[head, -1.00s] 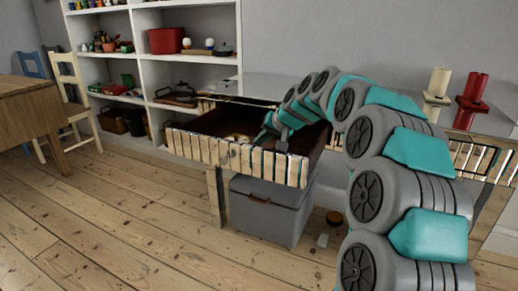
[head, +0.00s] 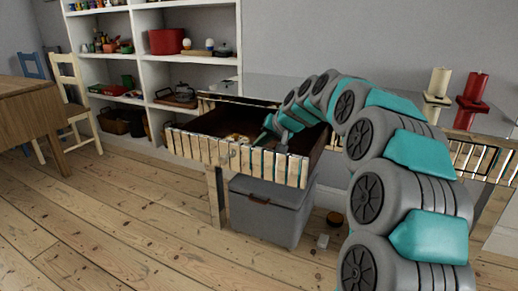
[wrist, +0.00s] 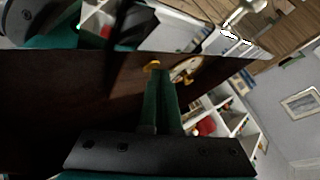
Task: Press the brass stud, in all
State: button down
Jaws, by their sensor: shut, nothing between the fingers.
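A drawer (head: 238,156) with a slatted wooden front stands pulled out, its dark inside open to view. A small yellow-brass piece (wrist: 152,66), perhaps the stud, shows right at the fingertips in the wrist view. A pale round item with gold parts (wrist: 186,70) lies beside it; in the head view a gold-coloured item (head: 237,138) shows inside the drawer. My gripper (wrist: 158,76) is shut and empty, its green fingers together. It reaches down into the drawer. I cannot tell whether the fingertips touch the brass piece. My arm hides part of the drawer's right side.
A grey lidded box (head: 268,208) stands under the drawer. A red candle holder (head: 472,100) and a cream one (head: 438,88) stand on the top at right. White shelves (head: 150,50) and a wooden table (head: 30,115) are at left. The floor in front is clear.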

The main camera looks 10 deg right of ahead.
jog(key=shift+r+p, duration=0.35)
jog(key=shift+r, duration=0.55)
notch_tip(320, 180, up, 5)
jog(key=shift+f+p, duration=0.1)
jog(key=shift+p, duration=1)
